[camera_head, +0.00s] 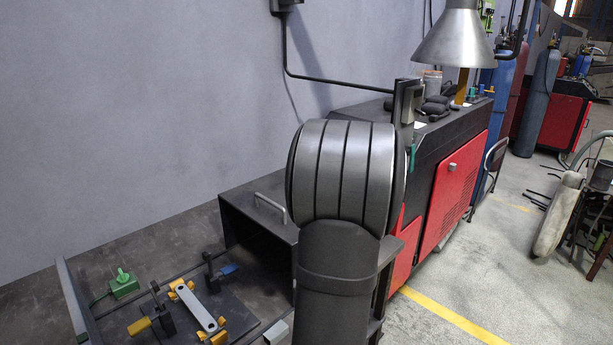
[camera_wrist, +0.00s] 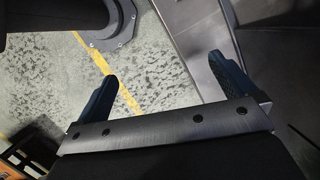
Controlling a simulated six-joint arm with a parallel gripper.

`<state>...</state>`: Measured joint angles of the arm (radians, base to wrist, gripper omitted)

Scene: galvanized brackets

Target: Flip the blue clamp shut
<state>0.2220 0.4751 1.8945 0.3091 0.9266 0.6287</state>
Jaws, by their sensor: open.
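The blue clamp (camera_head: 227,270) is on the fixture in the lower left of the head view. Its blue handle points right, away from a grey metal bracket (camera_head: 194,307), and its dark arm stands up beside the handle. The bracket lies between yellow supports on a dark plate. A yellow-handled clamp (camera_head: 140,326) stands left of the bracket. My gripper (camera_wrist: 160,70) shows in the wrist view with its two dark blue fingers wide apart and nothing between them. It faces the concrete floor, and no clamp is in that view. The head view does not show the gripper.
A green button box (camera_head: 123,286) sits left of the fixture. A dark open-fronted box with a handle (camera_head: 262,207) stands behind and right of the clamps. A red and black cabinet (camera_head: 452,185) is on the right. Yellow-lined floor (camera_head: 458,320) is clear in front.

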